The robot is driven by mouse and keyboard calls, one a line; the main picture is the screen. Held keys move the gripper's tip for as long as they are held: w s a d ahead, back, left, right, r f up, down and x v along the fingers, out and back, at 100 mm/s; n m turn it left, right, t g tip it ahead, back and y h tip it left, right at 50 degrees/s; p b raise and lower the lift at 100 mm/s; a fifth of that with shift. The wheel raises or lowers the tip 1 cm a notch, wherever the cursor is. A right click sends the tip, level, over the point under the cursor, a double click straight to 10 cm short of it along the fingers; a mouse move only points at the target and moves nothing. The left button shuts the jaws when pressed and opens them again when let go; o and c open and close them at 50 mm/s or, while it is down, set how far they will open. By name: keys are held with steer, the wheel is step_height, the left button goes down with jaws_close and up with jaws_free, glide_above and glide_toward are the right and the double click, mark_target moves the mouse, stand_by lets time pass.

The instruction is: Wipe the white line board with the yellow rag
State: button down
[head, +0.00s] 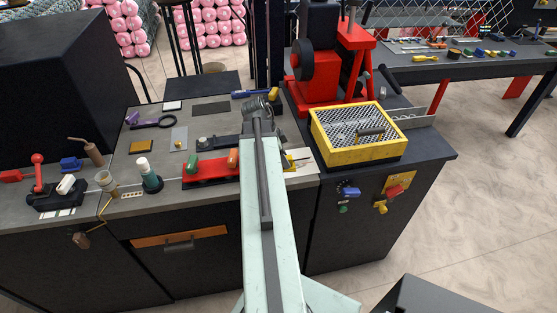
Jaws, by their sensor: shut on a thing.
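A small yellow patch (290,163), which looks like the yellow rag, shows just right of my pale arm on the workbench. A white panel (303,157) with thin dark marks, which looks like the white line board, lies against it, partly hidden by my arm. The dark end of my arm with my gripper (258,107) reaches over the bench behind these. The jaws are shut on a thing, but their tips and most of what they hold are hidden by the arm. I cannot tell how much of the rag touches the board.
A red tray with a green and an orange handle (210,168) lies just left of my arm. A yellow mesh-topped box (357,134) stands to the right. A red press (318,62) rises behind. A green bottle (149,175) and several small tools crowd the bench's left.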

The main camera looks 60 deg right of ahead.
steer(key=shift+s+d, duration=1.6)
steer(key=shift+s, duration=0.25)
steer(key=shift+s+d, duration=1.1)
steer(key=shift+s, duration=0.3)
step_height(320, 180, up, 6)
steer(key=p, duration=0.6)
steer(key=shift+f, duration=0.1)
steer(key=shift+r+p, duration=1.45)
steer(key=shift+r, duration=0.05)
steer(key=shift+r, duration=0.1)
